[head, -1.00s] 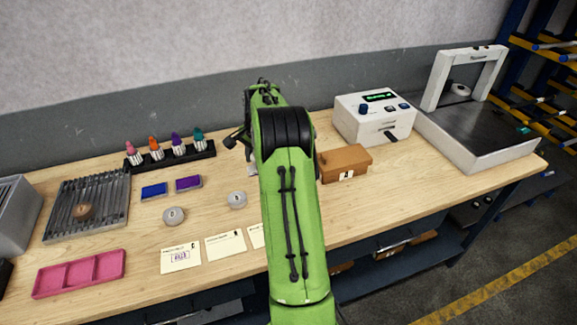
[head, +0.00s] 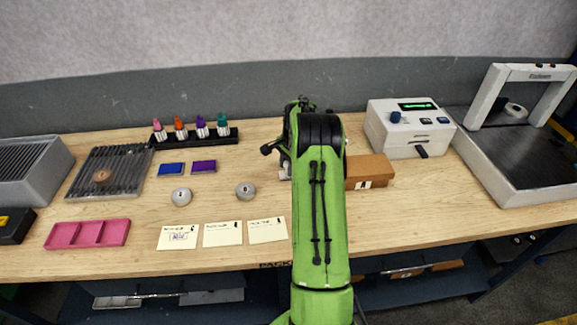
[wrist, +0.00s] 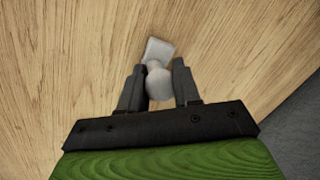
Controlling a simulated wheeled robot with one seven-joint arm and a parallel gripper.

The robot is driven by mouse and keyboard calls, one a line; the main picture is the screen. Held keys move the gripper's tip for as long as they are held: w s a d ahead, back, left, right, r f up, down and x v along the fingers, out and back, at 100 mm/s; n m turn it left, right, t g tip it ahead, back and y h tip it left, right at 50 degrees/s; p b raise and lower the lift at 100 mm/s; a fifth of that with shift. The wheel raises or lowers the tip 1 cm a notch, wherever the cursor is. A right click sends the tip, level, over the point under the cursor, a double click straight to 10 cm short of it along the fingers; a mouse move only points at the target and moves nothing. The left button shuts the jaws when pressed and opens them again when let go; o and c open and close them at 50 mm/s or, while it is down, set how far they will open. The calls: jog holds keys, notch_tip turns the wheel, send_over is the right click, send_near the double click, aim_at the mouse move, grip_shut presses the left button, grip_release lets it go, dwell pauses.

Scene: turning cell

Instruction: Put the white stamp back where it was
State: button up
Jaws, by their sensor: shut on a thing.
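The white stamp (wrist: 157,49) has a round knob and a small rectangular base. In the wrist view my gripper (wrist: 159,68) is shut on its knob, with a dark finger on each side. The base points away from my gripper, over bare wood; I cannot tell whether it touches the table. In the head view a whitish bit of the stamp (head: 284,172) shows just left of my green arm, which hides most of my gripper.
A brown box (head: 370,171) is close right of my arm. Left are two round grey pieces (head: 181,197) (head: 245,191), blue (head: 171,169) and purple (head: 203,167) pads, cards (head: 222,234), a pink tray (head: 88,234), a slatted rack (head: 125,160) and a bottle rack (head: 220,137).

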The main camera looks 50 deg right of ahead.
jog(key=o, duration=0.9)
jog(key=shift+f, duration=0.1)
jog(key=shift+c, duration=0.2)
notch_tip(320, 180, up, 13)
jog(key=s+p, duration=0.1)
jog(key=s, duration=0.1)
jog(key=s+a+r+n+t, duration=0.1)
jog(key=a+r+n, duration=0.4)
jog(key=a, duration=0.5)
jog(key=s+a+r+n, duration=0.1)
jog(key=a+r+n, duration=0.2)
jog(key=a+r, duration=0.5)
jog(key=s+a+r+n+t+h, duration=0.1)
jog(key=s+a+n, duration=0.3)
jog(key=s+a, duration=0.55)
jog(key=s+a+f+n+t+y, duration=0.1)
jog(key=s+a+f+n, duration=0.2)
jog(key=s+a+n, duration=0.4)
jog(key=s+a, duration=0.1)
jog(key=s, duration=0.3)
jog(key=shift+a+f+t, duration=0.3)
jog(key=shift+f, duration=0.05)
